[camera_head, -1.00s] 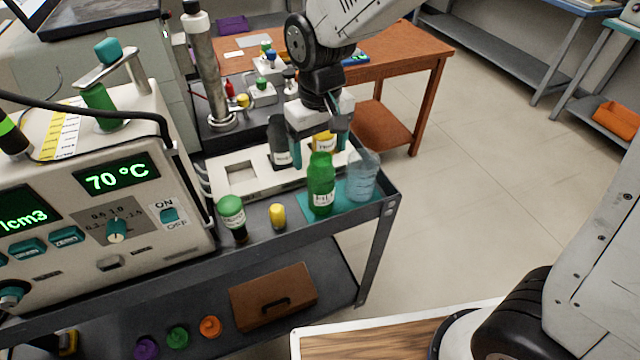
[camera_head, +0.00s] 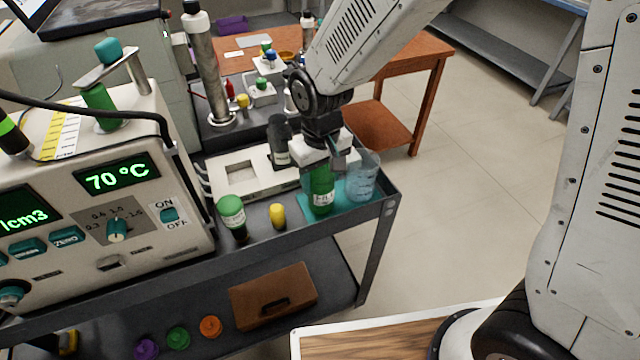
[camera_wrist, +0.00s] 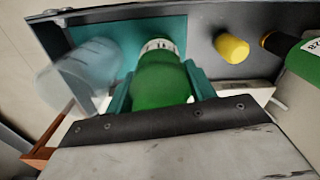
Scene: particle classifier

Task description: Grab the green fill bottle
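The green fill bottle (camera_head: 321,188) stands upright on a teal mat (camera_head: 352,202) near the right end of the grey cart; its white label faces the head camera. My gripper (camera_head: 323,174) is down over the bottle from above, hiding its cap and upper part. In the wrist view the green bottle (camera_wrist: 160,85) lies between the two teal fingers of my gripper (camera_wrist: 158,88), one close along each side. I cannot tell whether the fingers press on it.
A clear beaker (camera_head: 362,178) stands close to the bottle's right. A dark bottle (camera_head: 279,140) stands behind, by a white tray (camera_head: 240,176). The instrument (camera_head: 105,195) fills the left.

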